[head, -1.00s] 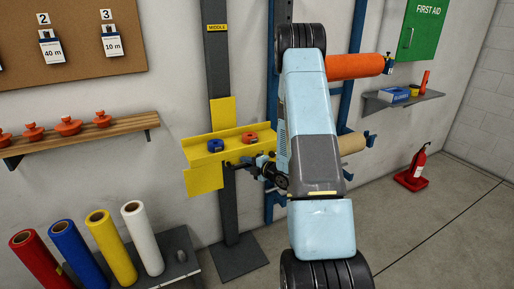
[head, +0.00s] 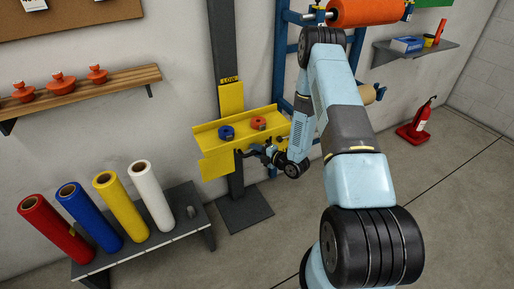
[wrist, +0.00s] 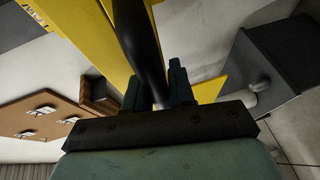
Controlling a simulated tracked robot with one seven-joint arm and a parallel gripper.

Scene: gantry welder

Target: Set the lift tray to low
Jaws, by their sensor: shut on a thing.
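The yellow lift tray (head: 213,139) is on a dark upright post (head: 222,45). A blue roll (head: 227,132) and an orange-red roll (head: 258,123) sit on the tray. My gripper (head: 262,153) is at the tray's front, under its right part. In the wrist view my gripper (wrist: 154,88) is shut on a black handle (wrist: 140,45), with yellow tray metal beside it. The handle's far end is hard to make out.
A grey bench (head: 150,250) with red, blue, yellow and white rolls stands at the left. A wooden shelf (head: 90,92) with orange items is above it. A blue rack (head: 283,60) stands behind my arm. A fire extinguisher (head: 418,120) is at right; the floor between is clear.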

